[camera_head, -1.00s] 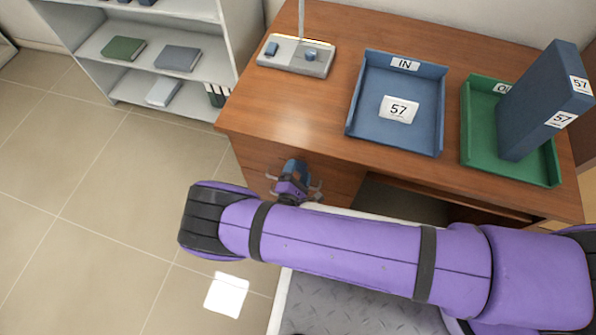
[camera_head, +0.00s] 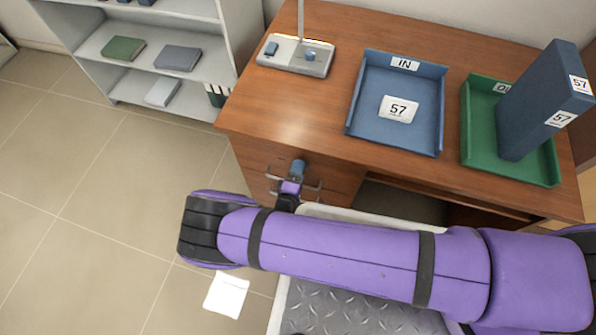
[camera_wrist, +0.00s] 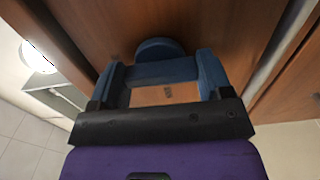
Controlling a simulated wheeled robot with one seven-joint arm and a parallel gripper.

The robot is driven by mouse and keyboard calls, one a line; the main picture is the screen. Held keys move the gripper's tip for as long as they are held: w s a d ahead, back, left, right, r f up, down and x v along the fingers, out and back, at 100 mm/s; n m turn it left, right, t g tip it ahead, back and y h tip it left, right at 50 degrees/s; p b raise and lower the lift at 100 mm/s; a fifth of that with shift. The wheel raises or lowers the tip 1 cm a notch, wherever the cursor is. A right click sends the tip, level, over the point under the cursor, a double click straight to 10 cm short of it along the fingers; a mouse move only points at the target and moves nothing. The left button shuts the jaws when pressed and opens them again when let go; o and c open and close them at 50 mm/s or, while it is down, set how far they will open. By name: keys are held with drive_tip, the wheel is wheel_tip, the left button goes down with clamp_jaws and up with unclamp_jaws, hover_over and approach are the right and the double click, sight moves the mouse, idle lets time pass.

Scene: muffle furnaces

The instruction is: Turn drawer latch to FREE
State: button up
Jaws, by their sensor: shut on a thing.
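The drawer latch (camera_wrist: 159,48) appears in the wrist view as a rounded blue piece against the brown wood drawer front, with a blue bar below it. My gripper (camera_wrist: 162,72) is shut on it, one blue finger at each side. In the head view my gripper (camera_head: 291,187) is at the front of the desk's left drawers, with a blue part (camera_head: 298,167) at its far end. A small dark mark shows on the wood between the fingers. I cannot read any latch marking, so its setting cannot be told.
The wooden desk (camera_head: 285,110) carries a blue IN tray (camera_head: 437,120) and a green tray (camera_head: 480,150) holding a blue binder (camera_head: 540,100). A lamp base (camera_head: 296,58) stands at the back left. A white shelf (camera_head: 200,88) is left. Open floor (camera_head: 90,190) lies left of the desk.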

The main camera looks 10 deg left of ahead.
idle(0.4)
drive_tip(key=o, duration=0.9)
drive_tip(key=s, duration=1)
drive_tip(key=shift+s+a, duration=0.4)
